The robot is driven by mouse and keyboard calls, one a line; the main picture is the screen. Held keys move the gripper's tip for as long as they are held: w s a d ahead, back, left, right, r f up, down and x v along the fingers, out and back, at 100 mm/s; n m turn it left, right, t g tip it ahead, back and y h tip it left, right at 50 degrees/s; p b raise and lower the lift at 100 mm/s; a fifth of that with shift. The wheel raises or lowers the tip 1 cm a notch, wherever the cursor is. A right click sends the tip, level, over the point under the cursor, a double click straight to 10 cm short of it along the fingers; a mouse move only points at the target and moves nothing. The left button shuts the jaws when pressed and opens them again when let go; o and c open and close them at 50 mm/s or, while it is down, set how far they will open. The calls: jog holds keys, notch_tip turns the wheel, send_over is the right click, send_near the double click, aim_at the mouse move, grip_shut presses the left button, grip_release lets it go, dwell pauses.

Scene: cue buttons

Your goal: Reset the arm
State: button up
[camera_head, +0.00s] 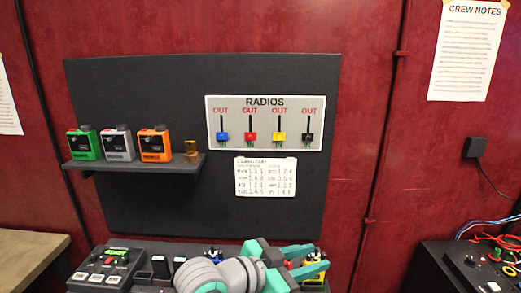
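My gripper (320,257) shows low in the head view, right of centre, with its teal fingers pointing right. The fingers are apart, and I see nothing clearly held between them. It is over the right part of a dark console (135,272) along the bottom edge. My grey and teal arm hides much of that console. Small blue, red and yellow parts show around the fingers, partly hidden.
A dark wall panel carries a RADIOS board (265,145) with blue, red, yellow and black pieces under OUT labels. A paper chart (266,177) hangs below it. A shelf (135,162) holds green, grey and orange devices. Another console with wires (480,262) stands at right.

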notch_tip(320, 180, down, 11)
jog(key=w+a+n+t+y, duration=0.15)
jog(key=n+t+y, duration=0.25)
jog(key=n+t, duration=0.8)
jog(key=s+a+f+n+g+y, duration=0.25)
jog(key=s+f+n+y, duration=0.35)
jog(key=s+f, duration=0.55)
jog(key=s+a+f+m, duration=0.1)
jog(key=s+a+f, duration=0.1)
jog(key=s, duration=0.6)
jog(key=s+a+f+m+g+y, duration=0.1)
jog(key=s+a+f+m, duration=0.1)
jog(key=s, duration=0.6)
jog(key=s+a+f+m+g+y, duration=0.1)
jog(key=s+a+f+m, duration=0.1)
jog(key=s, duration=0.7)
jog(key=shift+a+f, duration=0.45)
jog(key=shift+f, duration=0.8)
jog(key=shift+s, duration=0.1)
